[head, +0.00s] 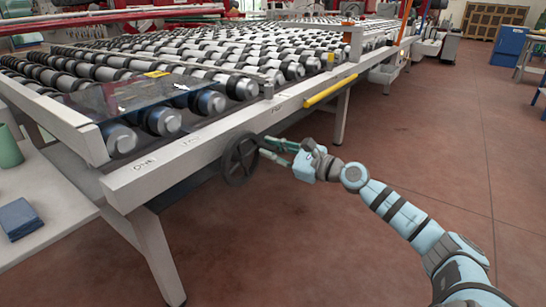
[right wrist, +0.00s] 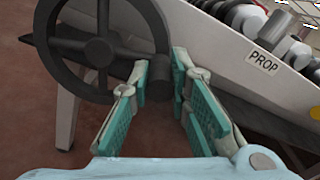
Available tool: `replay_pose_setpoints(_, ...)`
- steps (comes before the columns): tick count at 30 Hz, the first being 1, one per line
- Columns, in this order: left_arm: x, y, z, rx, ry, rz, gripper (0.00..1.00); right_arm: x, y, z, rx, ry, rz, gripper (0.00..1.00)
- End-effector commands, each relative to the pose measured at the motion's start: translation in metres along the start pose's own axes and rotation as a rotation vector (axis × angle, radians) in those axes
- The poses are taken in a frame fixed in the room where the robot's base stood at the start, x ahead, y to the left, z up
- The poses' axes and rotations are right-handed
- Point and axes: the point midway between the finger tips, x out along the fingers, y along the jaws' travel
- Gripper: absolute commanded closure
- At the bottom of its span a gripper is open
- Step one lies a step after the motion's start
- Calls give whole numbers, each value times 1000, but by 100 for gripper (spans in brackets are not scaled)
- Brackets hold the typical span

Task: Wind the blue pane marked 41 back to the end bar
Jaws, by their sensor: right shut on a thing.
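A see-through dark blue pane (head: 135,97) lies flat on the rollers at the near left end of the conveyor. Its number is too small to read. The pale end bar (head: 45,110) crosses that end; I cannot tell whether the pane's edge touches it. A dark spoked handwheel (head: 240,172) is on the side of the frame, and it also shows in the right wrist view (right wrist: 101,52). My right gripper (head: 264,147) is shut on the wheel's dark handle (right wrist: 184,73), with a teal finger on each side. My left gripper is out of view.
A pale side rail with small labels runs along the rollers; a PROP label (right wrist: 263,60) is near the wheel. A yellow bar (head: 330,90) juts along the rail.

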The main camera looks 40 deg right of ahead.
Motion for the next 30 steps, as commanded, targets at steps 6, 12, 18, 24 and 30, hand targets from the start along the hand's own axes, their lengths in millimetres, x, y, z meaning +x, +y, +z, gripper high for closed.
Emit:
replay_pose_setpoints(6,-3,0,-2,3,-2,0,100,0,-3,9,-122,-3,-6,100)
replay_pose_setpoints(12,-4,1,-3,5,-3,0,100,1,-4,13,-183,-2,-7,100)
replay_pose_setpoints(18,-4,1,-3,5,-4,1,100,1,-4,14,-200,-2,-7,100)
replay_pose_setpoints(24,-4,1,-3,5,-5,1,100,1,-4,14,-200,-2,-7,100)
replay_pose_setpoints(30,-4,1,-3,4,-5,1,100,1,-4,14,-200,-2,-8,65)
